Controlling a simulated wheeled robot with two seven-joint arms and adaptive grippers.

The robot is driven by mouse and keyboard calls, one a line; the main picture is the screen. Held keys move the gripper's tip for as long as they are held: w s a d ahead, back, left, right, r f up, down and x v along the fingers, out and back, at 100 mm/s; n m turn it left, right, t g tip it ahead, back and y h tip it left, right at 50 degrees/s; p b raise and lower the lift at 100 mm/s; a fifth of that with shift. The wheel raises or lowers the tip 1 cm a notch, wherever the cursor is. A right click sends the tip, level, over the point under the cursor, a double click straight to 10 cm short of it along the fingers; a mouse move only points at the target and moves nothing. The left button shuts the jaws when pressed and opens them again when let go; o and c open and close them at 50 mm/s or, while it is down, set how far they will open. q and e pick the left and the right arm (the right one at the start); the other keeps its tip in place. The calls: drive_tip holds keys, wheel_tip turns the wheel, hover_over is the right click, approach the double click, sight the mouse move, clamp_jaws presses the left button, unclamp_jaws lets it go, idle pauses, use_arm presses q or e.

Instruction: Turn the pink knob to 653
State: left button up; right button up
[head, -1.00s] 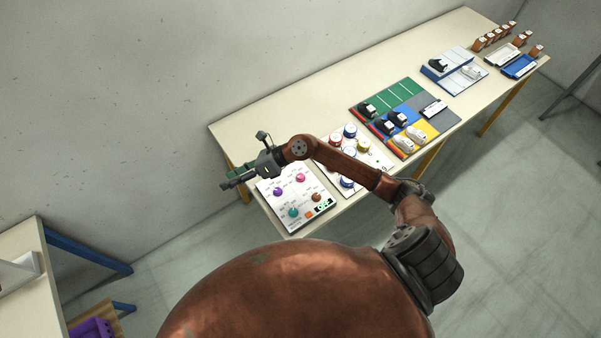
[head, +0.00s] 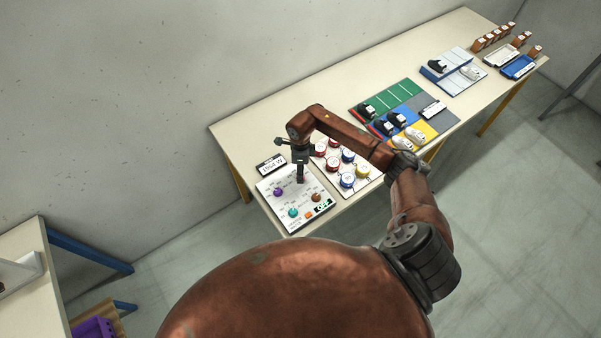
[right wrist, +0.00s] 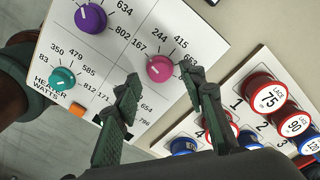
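The pink knob (right wrist: 160,68) sits on a white panel (right wrist: 60,25) with printed numbers around it; 167, 244 and 415 are readable, and another number is partly hidden by a finger. A pale pointer mark shows on the knob, but its exact direction is hard to tell. My right gripper (right wrist: 163,84) is open, pointing down at the panel, with its fingers on either side of the knob in the wrist view. Contact cannot be told. In the head view my right gripper (head: 300,181) hides most of the pink knob. My left gripper is not in view.
The panel also holds a purple knob (right wrist: 91,18), a teal knob (right wrist: 63,78) and a brown knob (head: 317,197). A small display (head: 271,163) stands behind the panel. A board of red, blue and yellow spools (head: 347,180) lies close on the right.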

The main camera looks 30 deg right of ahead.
drive_tip(key=shift+f, duration=0.6)
clamp_jaws()
